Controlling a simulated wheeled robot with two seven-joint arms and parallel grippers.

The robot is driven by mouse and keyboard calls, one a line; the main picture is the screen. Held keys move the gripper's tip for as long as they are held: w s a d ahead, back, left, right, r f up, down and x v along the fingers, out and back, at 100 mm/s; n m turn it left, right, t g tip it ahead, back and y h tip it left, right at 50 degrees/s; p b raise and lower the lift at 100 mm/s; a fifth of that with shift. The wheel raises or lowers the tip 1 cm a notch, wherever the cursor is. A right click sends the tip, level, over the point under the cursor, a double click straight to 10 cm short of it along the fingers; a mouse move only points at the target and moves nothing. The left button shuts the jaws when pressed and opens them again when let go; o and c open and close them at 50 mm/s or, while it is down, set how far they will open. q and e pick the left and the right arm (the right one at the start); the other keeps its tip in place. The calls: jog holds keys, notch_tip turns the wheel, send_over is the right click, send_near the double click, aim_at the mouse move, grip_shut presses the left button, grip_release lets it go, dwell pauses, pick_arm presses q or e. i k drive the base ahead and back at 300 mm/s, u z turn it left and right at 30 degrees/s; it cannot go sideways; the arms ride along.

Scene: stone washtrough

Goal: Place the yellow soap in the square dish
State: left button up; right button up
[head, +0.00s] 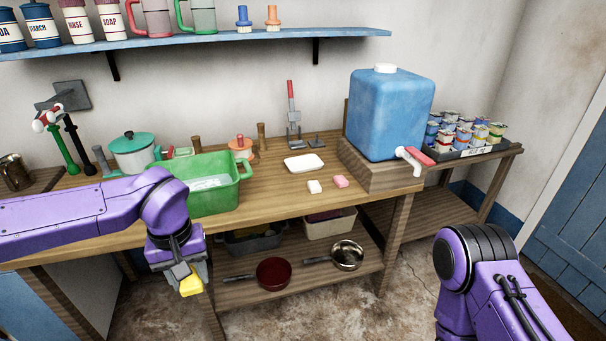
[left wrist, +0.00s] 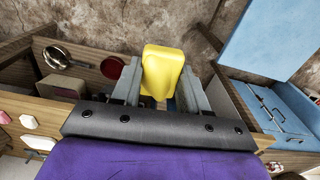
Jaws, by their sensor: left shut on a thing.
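The yellow soap (head: 190,287) is between the fingers of my left gripper (head: 186,279), which is shut on it. In the head view it hangs in front of the wooden counter, below the top's level. In the left wrist view the yellow soap (left wrist: 163,72) sticks out between the two grey fingers (left wrist: 160,88). A white, shallow, roughly square dish (head: 304,163) lies on the counter and looks empty. It also shows at the left of the left wrist view (left wrist: 38,143). My right arm is at the lower right of the head view; its gripper is out of frame.
A white soap (head: 314,187) and a pink soap (head: 341,181) lie in front of the dish. A green basin (head: 222,197) stands to its left. A blue water container (head: 390,115) on a wooden block stands to its right. Pans (head: 274,272) lie on the lower shelf.

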aim_at(304, 165)
jog(key=z, duration=0.4)
jog(key=i, duration=0.9)
jog(key=z, duration=0.35)
jog(key=i, duration=1.1)
jog(key=u, duration=0.15)
